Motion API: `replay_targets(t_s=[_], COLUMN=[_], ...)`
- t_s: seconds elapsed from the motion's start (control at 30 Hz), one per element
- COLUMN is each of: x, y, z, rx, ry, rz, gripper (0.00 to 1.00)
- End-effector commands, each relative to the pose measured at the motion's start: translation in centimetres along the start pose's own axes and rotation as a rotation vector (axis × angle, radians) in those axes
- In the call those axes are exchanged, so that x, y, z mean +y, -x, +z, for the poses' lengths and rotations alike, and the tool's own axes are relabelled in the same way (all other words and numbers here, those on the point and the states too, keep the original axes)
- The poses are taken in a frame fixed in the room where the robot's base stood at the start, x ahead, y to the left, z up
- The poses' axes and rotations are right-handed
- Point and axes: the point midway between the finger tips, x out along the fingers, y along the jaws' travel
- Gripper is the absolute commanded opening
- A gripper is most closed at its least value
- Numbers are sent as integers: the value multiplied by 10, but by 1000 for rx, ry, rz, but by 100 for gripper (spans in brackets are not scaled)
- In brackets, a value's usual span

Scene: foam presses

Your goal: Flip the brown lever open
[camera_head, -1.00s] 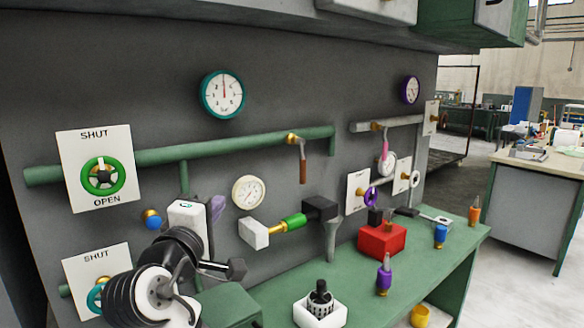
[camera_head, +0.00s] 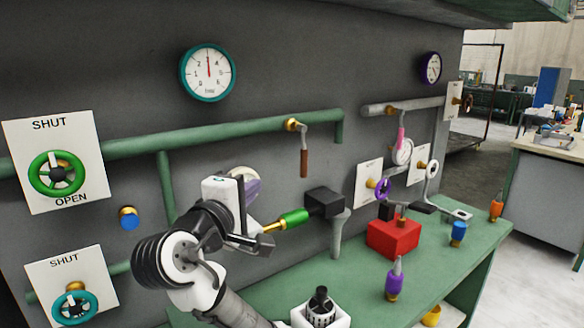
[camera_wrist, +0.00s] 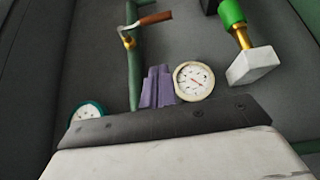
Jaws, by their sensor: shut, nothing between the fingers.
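The brown lever (camera_head: 304,163) hangs straight down from a brass valve fitting (camera_head: 291,125) on the green pipe (camera_head: 225,134). It also shows at the top of the wrist view as a brown handle (camera_wrist: 155,18) on a grey arm, with the brass fitting (camera_wrist: 128,41) beside it. My gripper (camera_head: 251,190) has purple fingers and is left of and a little below the lever, apart from it. In the wrist view the fingers (camera_wrist: 158,86) are together and empty, with the lever beyond their tips. The fingers hide part of a white gauge in the head view.
The white gauge (camera_wrist: 194,80) is close to my fingers. A green-handled brass fitting (camera_head: 292,218) and dark block (camera_head: 324,202) stick out below the lever. A teal gauge (camera_head: 208,72) is above the pipe. The wall around the lever is bare.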

Motion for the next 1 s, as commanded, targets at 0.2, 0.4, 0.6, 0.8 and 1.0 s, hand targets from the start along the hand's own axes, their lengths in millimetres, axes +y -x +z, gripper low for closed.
replay_targets(t_s=[0.2,0.4,0.6,0.8,1.0], x=[-2,-4,-4,-4,-5], y=[-3,-10,-16,-22,-24], z=[-1,-3,-4,-3,0], rx=[3,11,15,10,-1], ry=[-2,-5,-6,-4,1], rz=[6,12,14,11,5], gripper=[0,0,0,0,0])
